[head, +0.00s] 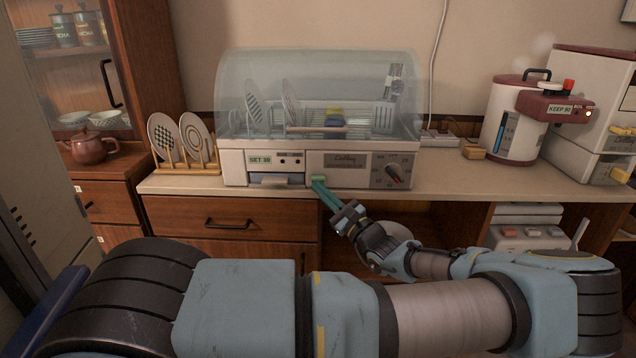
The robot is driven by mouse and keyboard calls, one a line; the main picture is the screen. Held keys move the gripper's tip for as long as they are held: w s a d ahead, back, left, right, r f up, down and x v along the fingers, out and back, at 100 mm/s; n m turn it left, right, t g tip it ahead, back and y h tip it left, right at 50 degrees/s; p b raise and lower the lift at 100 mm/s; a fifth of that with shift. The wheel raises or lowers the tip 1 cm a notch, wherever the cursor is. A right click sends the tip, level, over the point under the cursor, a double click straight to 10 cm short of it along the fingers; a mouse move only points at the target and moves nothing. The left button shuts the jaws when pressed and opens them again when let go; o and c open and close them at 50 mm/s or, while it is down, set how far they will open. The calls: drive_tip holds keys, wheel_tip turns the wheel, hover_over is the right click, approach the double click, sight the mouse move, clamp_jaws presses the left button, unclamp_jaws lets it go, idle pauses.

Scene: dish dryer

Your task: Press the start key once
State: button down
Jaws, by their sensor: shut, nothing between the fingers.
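The dish dryer (237,165) stands on the counter with its clear dome closed over dishes.
A plate rack (186,168) with two plates stands left of the dryer. A teapot (92,147) sits further left. A white and red water boiler (512,125) and a small wooden block (474,153) are on the right.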

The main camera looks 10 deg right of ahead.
drive_tip(key=shift+w+d, duration=0.15)
drive_tip(key=shift+w, duration=0.65)
idle(0.8)
drive_tip(key=shift+s, duration=0.1)
drive_tip(key=shift+s+a+p, duration=0.25)
drive_tip(key=shift+s+p, duration=0.25)
drive_tip(key=shift+s, duration=0.65)
drive_tip(key=s, duration=0.1)
drive_tip(key=s+p, duration=0.1)
drive_tip(key=s, duration=0.1)
drive_tip(key=s+a+p, duration=0.1)
drive_tip(key=s, duration=0.1)
idle(0.6)
